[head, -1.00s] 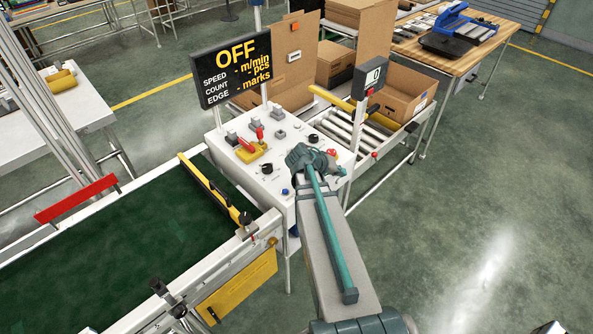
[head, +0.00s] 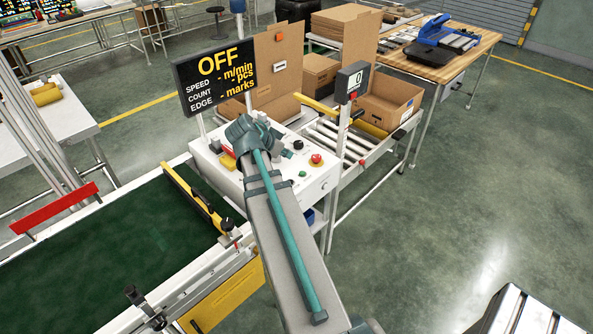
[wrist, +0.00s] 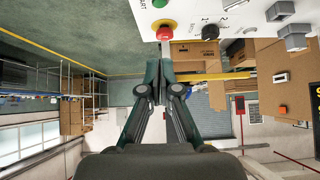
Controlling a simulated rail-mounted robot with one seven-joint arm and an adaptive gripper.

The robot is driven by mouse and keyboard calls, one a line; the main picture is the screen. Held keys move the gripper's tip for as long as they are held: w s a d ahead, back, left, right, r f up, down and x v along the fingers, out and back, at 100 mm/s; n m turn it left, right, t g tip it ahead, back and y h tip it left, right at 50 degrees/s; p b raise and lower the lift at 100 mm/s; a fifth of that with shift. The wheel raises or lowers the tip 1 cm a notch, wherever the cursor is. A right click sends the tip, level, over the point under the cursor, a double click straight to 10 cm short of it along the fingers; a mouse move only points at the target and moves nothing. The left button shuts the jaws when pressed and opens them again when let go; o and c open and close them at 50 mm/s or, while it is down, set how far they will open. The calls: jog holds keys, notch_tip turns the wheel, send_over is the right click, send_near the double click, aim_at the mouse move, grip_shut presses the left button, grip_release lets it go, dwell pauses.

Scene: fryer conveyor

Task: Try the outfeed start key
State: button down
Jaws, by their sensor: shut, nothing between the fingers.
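The white control panel (head: 320,182) stands at the end of the green belt, with a red mushroom button (head: 316,159), a green button (head: 303,173) and a black knob (head: 298,144) in sight. In the wrist view, the green button (wrist: 161,3) is at the top edge beside partly cut-off lettering, above the red button (wrist: 165,29). My gripper (wrist: 158,80) is shut and empty, its tips below the red button in the picture. I cannot tell whether it touches the panel. No label readable as outfeed shows.
The display sign (head: 224,70) reads OFF and rises behind the panel. A small counter box (head: 352,82) on a post reads 0. A roller conveyor (head: 335,135) with a cardboard box (head: 390,100) lies behind right. A yellow-and-black bar (head: 195,197) crosses the green belt (head: 120,250).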

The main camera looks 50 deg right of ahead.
jog(key=shift+d+f, duration=0.1)
jog(key=p, duration=0.4)
send_over(302, 173)
jog(key=f, duration=0.5)
jog(key=a+f, duration=0.1)
jog(key=f, duration=0.2)
jog(key=shift+f, duration=0.15)
jog(key=shift+f+p, duration=0.3)
jog(key=shift+f, duration=1.15)
